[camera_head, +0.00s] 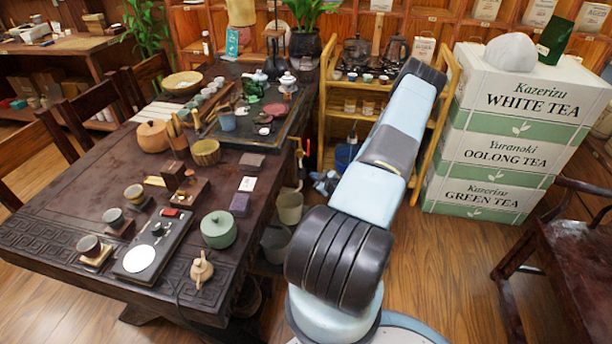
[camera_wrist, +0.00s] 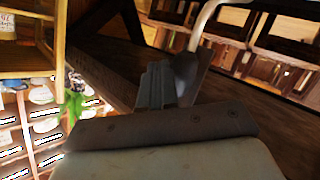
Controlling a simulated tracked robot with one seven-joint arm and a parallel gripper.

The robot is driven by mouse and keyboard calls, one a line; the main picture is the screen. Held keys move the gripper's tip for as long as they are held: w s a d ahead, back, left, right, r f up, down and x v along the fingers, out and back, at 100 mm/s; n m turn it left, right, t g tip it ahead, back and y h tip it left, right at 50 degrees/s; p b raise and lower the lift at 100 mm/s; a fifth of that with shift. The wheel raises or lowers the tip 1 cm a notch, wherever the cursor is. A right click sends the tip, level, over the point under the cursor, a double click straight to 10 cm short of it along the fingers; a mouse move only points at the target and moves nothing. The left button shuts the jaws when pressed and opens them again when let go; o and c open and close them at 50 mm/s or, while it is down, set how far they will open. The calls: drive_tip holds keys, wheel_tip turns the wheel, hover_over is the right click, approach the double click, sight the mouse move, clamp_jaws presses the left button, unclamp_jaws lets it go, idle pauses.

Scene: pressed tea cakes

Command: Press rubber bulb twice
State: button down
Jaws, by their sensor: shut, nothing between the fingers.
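My gripper (camera_wrist: 168,78) shows in the wrist view with its grey fingers together and nothing seen between them. It is not visible in the head view, where my arm leans toward the back right. I cannot pick out the rubber bulb with certainty. A small dark round thing (camera_head: 157,229) sits on the flat grey device with a white disc (camera_head: 135,259) on the table's front part.
The dark carved table (camera_head: 60,215) holds cups, a green lidded pot (camera_head: 219,229), a small beige teapot (camera_head: 202,270) and a clay pot (camera_head: 152,136). Stacked tea boxes (camera_head: 500,147) and a yellow shelf (camera_head: 447,85) stand right. A wooden chair (camera_head: 560,260) is front right.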

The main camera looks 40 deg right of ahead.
drive_tip(key=shift+s+d, duration=0.25)
drive_tip(key=s+d, duration=0.3)
drive_tip(key=shift+s, duration=0.3)
idle(0.5)
idle(2.4)
drive_tip(key=s+m, duration=0.1)
drive_tip(key=m, duration=1.1)
drive_tip(key=s+d+m, duration=0.1)
drive_tip(key=m, duration=1.1)
drive_tip(key=s+d+m, duration=0.1)
drive_tip(key=m, duration=1.1)
drive_tip(key=shift+d+f, duration=0.1)
drive_tip(key=shift+d, duration=0.15)
